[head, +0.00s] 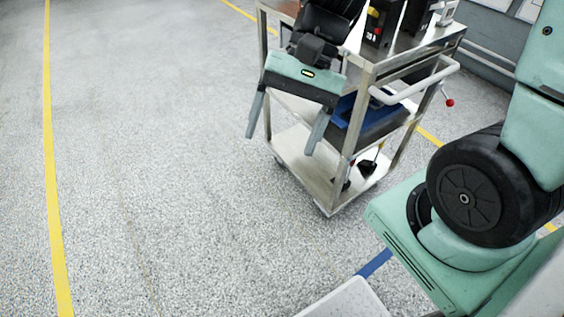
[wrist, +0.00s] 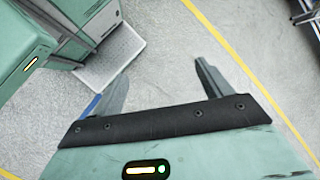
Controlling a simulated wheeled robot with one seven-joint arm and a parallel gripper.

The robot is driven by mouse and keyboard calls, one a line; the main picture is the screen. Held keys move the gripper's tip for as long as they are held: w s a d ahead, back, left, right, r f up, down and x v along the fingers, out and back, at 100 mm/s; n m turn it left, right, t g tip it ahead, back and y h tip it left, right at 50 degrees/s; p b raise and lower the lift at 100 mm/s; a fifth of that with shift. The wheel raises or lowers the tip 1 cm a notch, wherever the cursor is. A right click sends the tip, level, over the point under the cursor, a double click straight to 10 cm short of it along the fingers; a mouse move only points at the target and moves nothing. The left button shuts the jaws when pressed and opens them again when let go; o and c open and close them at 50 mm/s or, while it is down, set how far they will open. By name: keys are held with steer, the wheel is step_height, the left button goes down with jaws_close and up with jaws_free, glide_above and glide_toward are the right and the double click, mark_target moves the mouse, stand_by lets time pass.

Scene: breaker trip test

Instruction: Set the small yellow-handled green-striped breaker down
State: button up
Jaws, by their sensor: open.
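I cannot make out the small yellow-handled green-striped breaker in either view. My gripper (head: 283,140) is open with nothing between its two grey fingers. It hangs in front of the left side of a metal cart (head: 335,170) in the head view and hides part of its shelves. In the wrist view my gripper (wrist: 161,69) shows the same two spread fingers with only floor between them. A black device (head: 383,22) with small red and yellow parts stands on the cart's top. Small dark items (head: 367,168) lie on its bottom shelf, too small to identify.
A blue and dark item (head: 345,108) lies on the cart's middle shelf. A light handle (head: 415,84) and a red-tipped lever (head: 450,102) stick out on the cart's right. A pale tray (head: 345,300) is at the bottom edge. The speckled floor at left is clear.

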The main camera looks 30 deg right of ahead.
steer(key=s+a+n+t+h, duration=0.3)
steer(key=s+a+n+h, duration=0.1)
steer(key=n, duration=0.9)
steer(key=s+h, duration=0.1)
steer(key=s, duration=0.1)
steer(key=shift+s+f+n+h, duration=0.2)
steer(key=shift+s+n+h, duration=0.1)
steer(key=shift+a, duration=0.1)
